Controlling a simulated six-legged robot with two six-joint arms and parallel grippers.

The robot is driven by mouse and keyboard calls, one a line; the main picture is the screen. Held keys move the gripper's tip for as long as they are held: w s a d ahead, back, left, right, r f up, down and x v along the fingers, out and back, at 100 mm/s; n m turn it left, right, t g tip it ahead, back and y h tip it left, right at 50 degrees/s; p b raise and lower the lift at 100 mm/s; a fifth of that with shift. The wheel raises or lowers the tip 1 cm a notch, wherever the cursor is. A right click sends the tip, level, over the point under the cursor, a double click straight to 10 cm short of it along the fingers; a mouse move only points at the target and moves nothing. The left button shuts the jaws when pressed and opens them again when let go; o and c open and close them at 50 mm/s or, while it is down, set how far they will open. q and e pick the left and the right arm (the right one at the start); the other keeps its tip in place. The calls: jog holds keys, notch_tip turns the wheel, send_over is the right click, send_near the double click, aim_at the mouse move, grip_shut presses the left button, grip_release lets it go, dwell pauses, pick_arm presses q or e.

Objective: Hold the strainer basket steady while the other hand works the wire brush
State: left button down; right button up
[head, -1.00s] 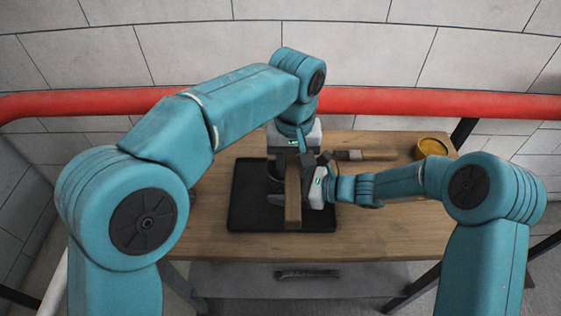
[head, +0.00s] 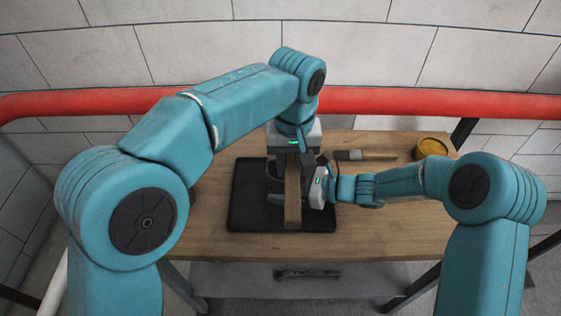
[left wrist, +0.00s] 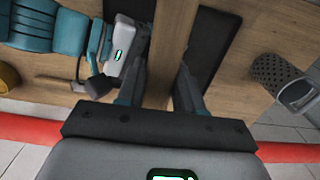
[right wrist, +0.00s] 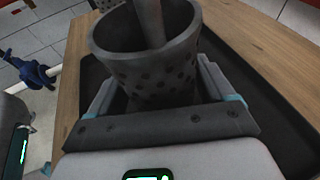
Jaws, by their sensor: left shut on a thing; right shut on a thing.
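The strainer basket (right wrist: 158,80) is a dark grey perforated cup in the right wrist view. My right gripper (right wrist: 165,100) is shut on it, one finger on each side. The wire brush's long wooden handle (head: 293,195) stands out in the head view and also shows in the left wrist view (left wrist: 172,45). My left gripper (left wrist: 160,95) is shut on it. In the right wrist view the brush (right wrist: 150,22) reaches down into the basket's mouth; its lower end is hidden inside. In the head view the basket is mostly hidden behind the brush and grippers.
A black tray (head: 245,205) lies under the work on the wooden table (head: 400,225). A paintbrush (head: 370,156) and a yellow tin (head: 432,148) are at the back right. Another perforated cylinder (left wrist: 272,70) stands beside the tray. A red pipe (head: 430,103) runs behind.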

pick_arm(q)
jog(key=shift+a, duration=2.15)
jog(key=shift+d, duration=2.3)
jog(key=shift+r, duration=4.15)
pick_arm(e)
jog(key=o, duration=0.8)
jog(key=shift+c, duration=0.2)
jog(key=v, duration=1.2)
